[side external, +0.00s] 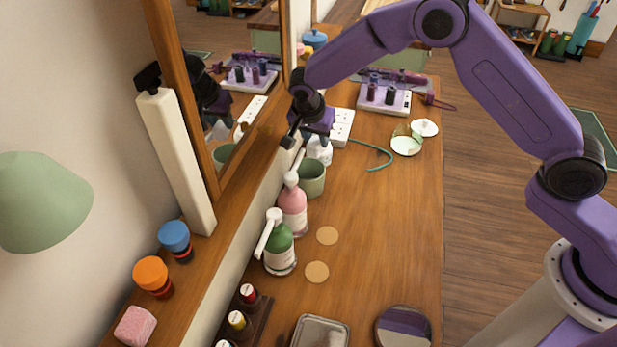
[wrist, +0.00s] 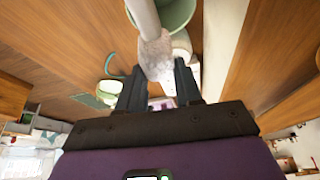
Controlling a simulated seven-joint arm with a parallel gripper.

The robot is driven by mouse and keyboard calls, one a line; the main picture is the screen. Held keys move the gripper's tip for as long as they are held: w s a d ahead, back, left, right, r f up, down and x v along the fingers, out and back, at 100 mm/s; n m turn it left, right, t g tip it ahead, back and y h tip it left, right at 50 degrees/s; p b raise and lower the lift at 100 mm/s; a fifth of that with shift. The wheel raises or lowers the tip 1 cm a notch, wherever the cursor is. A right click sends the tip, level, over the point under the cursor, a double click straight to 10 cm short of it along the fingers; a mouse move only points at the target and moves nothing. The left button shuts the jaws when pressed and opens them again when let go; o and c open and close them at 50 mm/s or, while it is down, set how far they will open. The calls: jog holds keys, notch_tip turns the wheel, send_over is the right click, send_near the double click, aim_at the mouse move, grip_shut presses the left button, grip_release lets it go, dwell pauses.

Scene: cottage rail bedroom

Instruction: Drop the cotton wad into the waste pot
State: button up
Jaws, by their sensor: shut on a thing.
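The cotton wad (wrist: 155,55) is a pale grey, fluffy lump between the fingertips of my gripper (wrist: 160,76) in the wrist view. My gripper is shut on it. The waste pot seems to be the green pot (side external: 313,180) on the dresser top, behind the pink pump bottle in the side view. Its rim also shows in the wrist view (wrist: 184,12), just beyond the wad. In the side view my gripper (side external: 292,134) is above and to the left of the pot, near the mirror. I cannot make out the wad there.
A pink pump bottle (side external: 293,209) and a green one (side external: 280,250) stand close to the pot. A white bottle (side external: 319,150) is behind it. The mirror frame (side external: 208,175) rises at the left.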

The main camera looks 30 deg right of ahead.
jog(key=shift+f, duration=0.25)
jog(key=o, duration=1)
jog(key=v, duration=1.7)
jog(key=shift+a+r, duration=0.1)
jog(key=shift+r, duration=0.05)
